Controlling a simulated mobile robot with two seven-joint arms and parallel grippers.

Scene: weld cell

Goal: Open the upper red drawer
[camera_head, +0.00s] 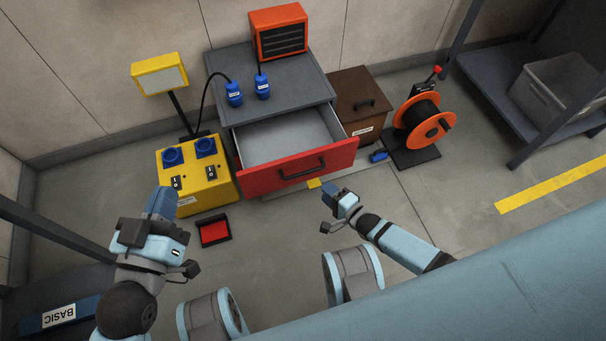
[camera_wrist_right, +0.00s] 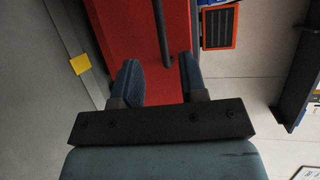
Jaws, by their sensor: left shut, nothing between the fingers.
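The upper red drawer (camera_head: 262,182) stands pulled out of the grey cabinet (camera_head: 290,72), and its grey inside looks empty. Its dark bar handle (camera_head: 302,169) is on the red front. My right gripper (camera_head: 337,196) is in front of the drawer, below and to the right of the handle in the head view. In the right wrist view its fingers (camera_wrist_right: 160,80) are apart with nothing between them; the red front (camera_wrist_right: 120,30) and handle (camera_wrist_right: 161,30) lie beyond the fingertips. My left gripper (camera_head: 162,202) is shut and empty, in front of the yellow box. Anything below the drawer is hidden.
A yellow socket box (camera_head: 205,190) stands left of the cabinet. A brown box (camera_head: 360,95) and an orange cable reel (camera_head: 425,122) stand to the right. A small red tray (camera_head: 214,233) lies on the floor. Two blue plugs (camera_head: 234,92) sit on the cabinet top.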

